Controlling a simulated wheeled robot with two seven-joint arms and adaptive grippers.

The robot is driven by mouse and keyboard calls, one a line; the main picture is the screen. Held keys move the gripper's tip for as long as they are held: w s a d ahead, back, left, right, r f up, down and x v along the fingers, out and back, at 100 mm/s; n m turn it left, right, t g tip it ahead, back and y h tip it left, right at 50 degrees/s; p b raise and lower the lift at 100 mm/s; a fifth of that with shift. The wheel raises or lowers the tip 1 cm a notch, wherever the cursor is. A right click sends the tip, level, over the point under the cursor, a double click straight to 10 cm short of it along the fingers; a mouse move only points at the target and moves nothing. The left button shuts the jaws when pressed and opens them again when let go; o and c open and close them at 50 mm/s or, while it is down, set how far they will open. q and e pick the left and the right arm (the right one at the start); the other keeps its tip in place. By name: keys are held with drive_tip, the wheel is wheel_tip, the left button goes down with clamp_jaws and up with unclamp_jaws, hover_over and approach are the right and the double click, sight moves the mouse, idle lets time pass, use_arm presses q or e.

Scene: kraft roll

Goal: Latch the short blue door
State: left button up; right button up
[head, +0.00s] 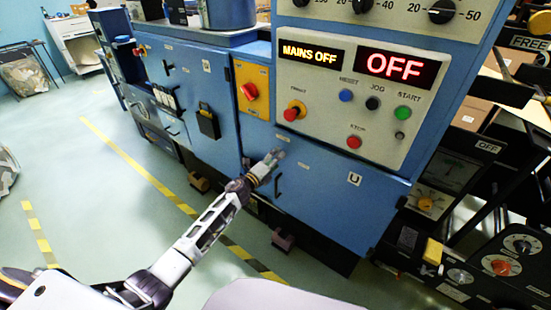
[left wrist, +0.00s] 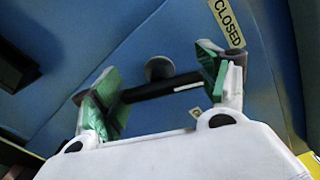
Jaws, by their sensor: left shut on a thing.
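The short blue door (head: 325,195) is below the control panel in the head view and looks about flush with the cabinet. My left gripper (head: 272,160) is at the door's upper left edge. In the left wrist view, my left gripper's green pads (left wrist: 160,85) are on either side of a black latch lever (left wrist: 165,90), shut on it. The lever lies by a round grey knob (left wrist: 159,68). A "CLOSED" label (left wrist: 227,23) is beside the right finger. My right gripper is not in view.
The control panel (head: 330,115) above has several buttons and reads "MAINS OFF" and "OFF". A yellow plate with a red knob (head: 250,91) is above left of the door. Black equipment (head: 470,220) stands at the right. The floor (head: 100,190) at left is clear.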

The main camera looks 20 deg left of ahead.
use_arm(q)
drive_tip(key=n+p, duration=0.1)
drive_tip(key=n, duration=0.2)
drive_tip(key=shift+a, duration=0.1)
drive_tip(key=shift+f+n+p, duration=0.1)
drive_tip(key=shift+n+p, duration=0.2)
drive_tip(key=shift+n, duration=0.5)
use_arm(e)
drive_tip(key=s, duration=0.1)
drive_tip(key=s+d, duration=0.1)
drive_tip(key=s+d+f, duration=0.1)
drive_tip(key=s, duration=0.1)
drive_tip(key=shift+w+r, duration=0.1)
use_arm(q)
drive_tip(key=o, duration=1)
drive_tip(key=shift+o, duration=0.2)
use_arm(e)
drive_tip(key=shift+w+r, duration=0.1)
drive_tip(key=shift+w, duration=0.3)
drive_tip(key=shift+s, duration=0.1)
